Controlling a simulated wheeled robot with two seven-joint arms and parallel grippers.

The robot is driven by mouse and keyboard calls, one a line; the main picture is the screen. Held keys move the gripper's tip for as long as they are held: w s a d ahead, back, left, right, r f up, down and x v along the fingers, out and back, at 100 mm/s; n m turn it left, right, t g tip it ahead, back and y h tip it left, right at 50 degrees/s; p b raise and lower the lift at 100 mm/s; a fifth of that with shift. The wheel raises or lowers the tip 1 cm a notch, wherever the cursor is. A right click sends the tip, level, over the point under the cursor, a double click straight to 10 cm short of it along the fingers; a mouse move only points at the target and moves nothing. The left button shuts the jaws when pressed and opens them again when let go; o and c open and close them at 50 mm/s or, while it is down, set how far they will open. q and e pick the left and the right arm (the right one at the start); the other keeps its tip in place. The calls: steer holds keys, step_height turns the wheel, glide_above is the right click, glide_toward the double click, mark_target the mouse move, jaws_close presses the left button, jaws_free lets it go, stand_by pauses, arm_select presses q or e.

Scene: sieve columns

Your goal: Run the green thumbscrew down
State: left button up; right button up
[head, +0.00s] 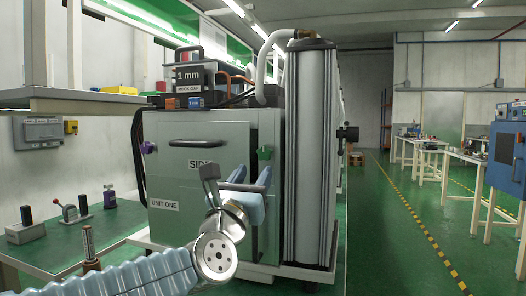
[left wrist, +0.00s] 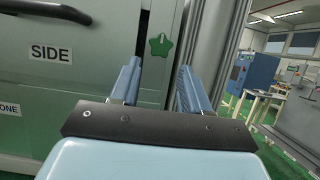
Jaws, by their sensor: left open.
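The green thumbscrew (head: 265,153) is on the right side of the grey cabinet's front, beside the dark vertical gap at the panel marked SIDE. In the left wrist view the thumbscrew (left wrist: 160,46) shows as a lobed green head, just beyond my fingertips and roughly between them. My left gripper (head: 251,173) is open and empty, in front of the panel and a little below the thumbscrew. Its two blue fingers also show in the left wrist view (left wrist: 159,67), apart from the thumbscrew. The screw's shaft is hidden. My right gripper is not in view.
The cabinet panel (head: 184,190) has a purple knob (head: 147,148) on its left edge. A tall grey column (head: 310,150) stands close right of the thumbscrew. A green bench (head: 80,245) with small fixtures is at left. The aisle at right is open floor.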

mark_target(263, 158)
arm_select(q)
steer(key=p+x, duration=0.2)
steer(key=x, duration=0.5)
steer(key=shift+c, duration=0.3)
steer(key=c, duration=0.7)
steer(key=shift+f, duration=0.1)
